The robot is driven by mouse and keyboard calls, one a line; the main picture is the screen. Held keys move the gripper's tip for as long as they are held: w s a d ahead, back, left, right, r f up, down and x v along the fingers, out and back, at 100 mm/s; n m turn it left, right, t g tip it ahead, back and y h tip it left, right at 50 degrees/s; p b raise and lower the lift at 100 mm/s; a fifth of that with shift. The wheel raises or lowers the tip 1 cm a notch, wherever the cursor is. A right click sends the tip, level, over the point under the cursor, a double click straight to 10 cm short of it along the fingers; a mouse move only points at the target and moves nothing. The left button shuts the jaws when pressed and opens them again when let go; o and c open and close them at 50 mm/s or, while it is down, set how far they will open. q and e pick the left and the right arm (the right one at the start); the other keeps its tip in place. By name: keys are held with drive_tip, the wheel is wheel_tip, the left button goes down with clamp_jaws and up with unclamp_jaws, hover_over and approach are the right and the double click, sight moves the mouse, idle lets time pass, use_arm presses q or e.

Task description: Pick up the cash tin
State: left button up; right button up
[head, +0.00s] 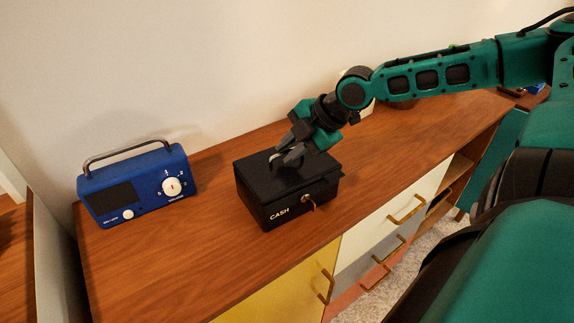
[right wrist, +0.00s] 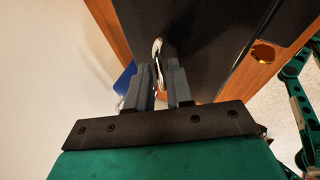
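The cash tin (head: 263,205) is a black box marked CASH, with a brass key in its front. It stands upright on the wooden top of the sideboard. Its silver loop handle (right wrist: 157,50) stands up from the lid. My right gripper (head: 281,157) reaches down over the lid at the handle. In the right wrist view its two fingers (right wrist: 163,75) stand apart with a narrow gap, and the handle's end lies between them, close to the left finger. I cannot see firm contact on both sides. My left gripper is not in view.
A blue radio (head: 136,185) with a raised handle stands left of the tin. The sideboard top (head: 215,250) is clear between and in front of them. A pale wall rises close behind. Drawers with brass handles (head: 406,210) face the front.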

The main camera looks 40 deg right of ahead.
drive_tip(key=shift+c, duration=0.4)
clamp_jaws()
drive_tip(key=shift+s+f, duration=0.1)
drive_tip(key=shift+f, duration=0.1)
idle(0.8)
drive_tip(key=shift+r, duration=0.1)
